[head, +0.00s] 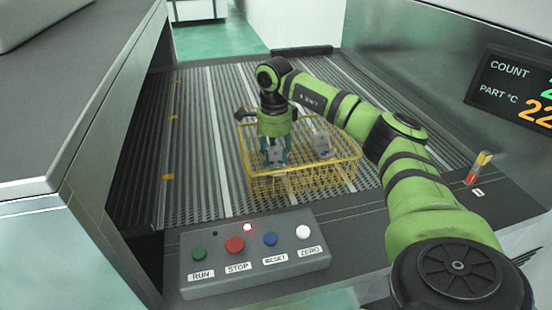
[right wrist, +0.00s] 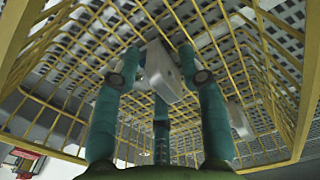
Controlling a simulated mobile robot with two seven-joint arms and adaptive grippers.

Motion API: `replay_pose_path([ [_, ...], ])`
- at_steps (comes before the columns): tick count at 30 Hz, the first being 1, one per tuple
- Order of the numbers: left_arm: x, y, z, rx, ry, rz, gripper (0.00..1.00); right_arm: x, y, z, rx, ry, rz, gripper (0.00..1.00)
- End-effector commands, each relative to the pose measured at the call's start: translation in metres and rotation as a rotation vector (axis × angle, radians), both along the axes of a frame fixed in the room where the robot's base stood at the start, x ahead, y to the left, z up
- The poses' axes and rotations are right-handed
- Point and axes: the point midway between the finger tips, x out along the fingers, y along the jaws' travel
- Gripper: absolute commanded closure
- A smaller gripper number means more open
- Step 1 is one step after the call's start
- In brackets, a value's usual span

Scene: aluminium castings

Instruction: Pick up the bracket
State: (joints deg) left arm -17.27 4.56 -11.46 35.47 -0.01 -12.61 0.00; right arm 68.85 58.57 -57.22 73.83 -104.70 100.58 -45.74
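A grey cast bracket (right wrist: 160,70) sits inside the yellow wire basket (head: 304,185); it also shows in the head view (head: 274,157). My right gripper (head: 272,160) reaches down into the left part of the basket. In the right wrist view its teal fingers (right wrist: 160,62) stand apart around the bracket, one on each side, with a third finger near its lower end. Firm contact on both sides does not show. A second grey casting (head: 321,140) stands in the basket to the right; it also shows in the wrist view (right wrist: 239,121). My left gripper is out of view.
The basket stands on a ribbed grey conveyor (head: 210,150). A button box (head: 255,255) is in front, and a grey counter (head: 60,90) is at the left. A display (head: 515,90) and a small red-yellow indicator (head: 478,170) are at the right. The conveyor behind the basket is clear.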

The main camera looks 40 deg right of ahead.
Motion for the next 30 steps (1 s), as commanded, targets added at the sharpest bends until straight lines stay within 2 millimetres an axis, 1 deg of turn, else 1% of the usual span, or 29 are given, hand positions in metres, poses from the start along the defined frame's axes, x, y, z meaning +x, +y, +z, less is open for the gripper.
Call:
replay_pose_path([
  [1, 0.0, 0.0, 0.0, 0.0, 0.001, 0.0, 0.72, 0.0, 0.0, 0.0, 0.0, 0.0, 0.0, 0.88],
  [2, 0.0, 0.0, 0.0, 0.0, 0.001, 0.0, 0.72, 0.0, 0.0, 0.0, 0.0, 0.0, 0.0, 1.0],
  [17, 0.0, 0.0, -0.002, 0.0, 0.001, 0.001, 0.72, 0.0, 0.0, 0.003, 0.001, -0.001, 0.0, 1.0],
  [22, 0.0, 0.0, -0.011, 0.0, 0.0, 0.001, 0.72, 0.001, 0.0, 0.017, 0.001, -0.004, 0.0, 1.0],
  [26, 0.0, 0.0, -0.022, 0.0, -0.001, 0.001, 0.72, 0.002, 0.0, 0.04, 0.002, -0.008, 0.0, 1.0],
  [30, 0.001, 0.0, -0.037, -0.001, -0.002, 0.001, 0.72, -0.03, -0.011, 0.056, -0.002, -0.005, -0.002, 1.0],
])
